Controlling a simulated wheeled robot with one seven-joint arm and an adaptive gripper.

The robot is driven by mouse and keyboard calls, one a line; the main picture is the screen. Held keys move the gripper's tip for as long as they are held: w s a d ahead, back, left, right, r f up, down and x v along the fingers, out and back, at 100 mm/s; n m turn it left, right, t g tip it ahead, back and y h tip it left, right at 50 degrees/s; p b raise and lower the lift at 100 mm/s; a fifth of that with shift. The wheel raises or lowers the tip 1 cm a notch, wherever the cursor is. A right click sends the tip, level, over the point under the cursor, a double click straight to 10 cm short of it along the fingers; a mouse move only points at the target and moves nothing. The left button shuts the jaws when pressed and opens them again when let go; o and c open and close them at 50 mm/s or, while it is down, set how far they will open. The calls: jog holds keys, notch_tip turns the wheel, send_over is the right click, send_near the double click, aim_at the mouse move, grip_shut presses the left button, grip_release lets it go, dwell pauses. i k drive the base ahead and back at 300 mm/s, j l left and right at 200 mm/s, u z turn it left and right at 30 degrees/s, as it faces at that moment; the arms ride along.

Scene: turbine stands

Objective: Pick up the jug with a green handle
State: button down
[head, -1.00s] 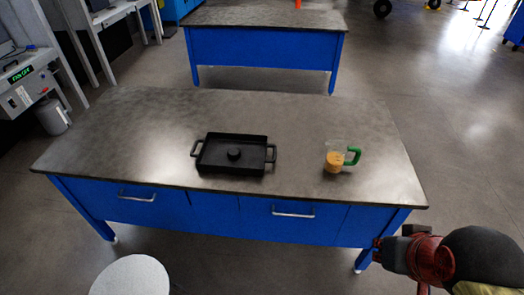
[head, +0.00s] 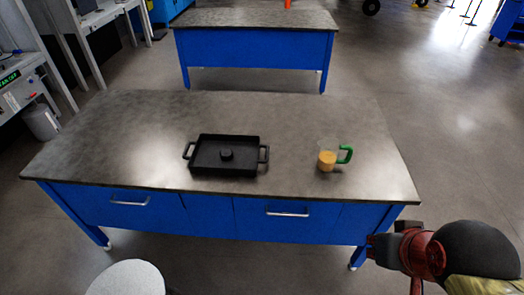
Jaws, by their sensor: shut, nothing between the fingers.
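The jug with a green handle (head: 327,160) stands upright on the right part of the workbench top in the head view. It is clear, with orange-yellow contents, and its green handle (head: 346,154) points right. My gripper (head: 372,247) is at the lower right, below and in front of the bench's front right corner, well apart from the jug. It is shut and holds nothing; its fingers are small and dark against the bench leg. The jug is fully in view.
A black lidded pan with two side handles (head: 228,166) sits left of the jug, with bare bench top between them. The bench (head: 100,150) has blue drawers. A round white stool top (head: 127,278) is at the lower left. Another blue bench (head: 255,50) stands behind.

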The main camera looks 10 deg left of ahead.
aim_at(330, 146)
jog(key=i+j, duration=0.2)
jog(key=i, duration=0.25)
jog(key=i+j, duration=0.15)
jog(key=i, duration=0.35)
jog(key=j+u, duration=0.05)
